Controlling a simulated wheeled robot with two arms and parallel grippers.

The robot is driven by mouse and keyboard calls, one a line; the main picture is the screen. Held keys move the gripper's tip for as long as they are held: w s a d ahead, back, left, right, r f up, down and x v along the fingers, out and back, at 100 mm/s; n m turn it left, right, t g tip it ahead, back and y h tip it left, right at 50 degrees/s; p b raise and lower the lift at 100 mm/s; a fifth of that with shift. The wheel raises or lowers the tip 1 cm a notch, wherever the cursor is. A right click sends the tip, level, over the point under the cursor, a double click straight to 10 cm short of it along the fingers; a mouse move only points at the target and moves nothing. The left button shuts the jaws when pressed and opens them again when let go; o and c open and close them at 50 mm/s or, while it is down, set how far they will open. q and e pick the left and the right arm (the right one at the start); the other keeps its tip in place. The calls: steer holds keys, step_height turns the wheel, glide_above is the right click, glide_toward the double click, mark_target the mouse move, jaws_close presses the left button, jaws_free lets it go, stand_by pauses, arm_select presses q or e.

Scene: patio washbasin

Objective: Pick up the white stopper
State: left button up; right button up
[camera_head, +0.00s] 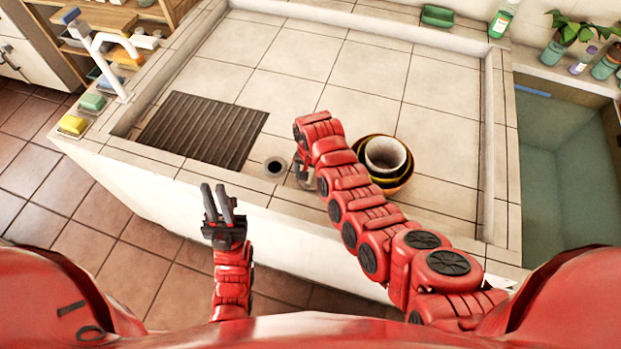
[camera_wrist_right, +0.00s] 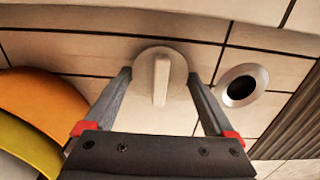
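The white stopper (camera_wrist_right: 162,78) is a round disc with an upright tab handle. It lies on the tiled basin floor in the right wrist view. My right gripper (camera_wrist_right: 159,76) is open, with one finger on each side of the stopper and the tab between them; I cannot tell whether they touch it. In the head view my right arm reaches over the basin, its gripper (camera_head: 304,172) mostly hidden by the wrist, and the stopper cannot be made out. My left gripper (camera_head: 218,194) is open and empty in front of the basin's outer wall.
The drain hole (camera_head: 276,167) is just left of my right gripper, with a dark ribbed mat (camera_head: 203,130) beyond it. Nested bowls (camera_head: 388,160) stand right of my right wrist. A faucet (camera_head: 112,68) and sponges (camera_head: 73,124) are on the left rim. The back basin floor is clear.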

steer(key=c, duration=0.5)
steer(key=shift+r, duration=0.1)
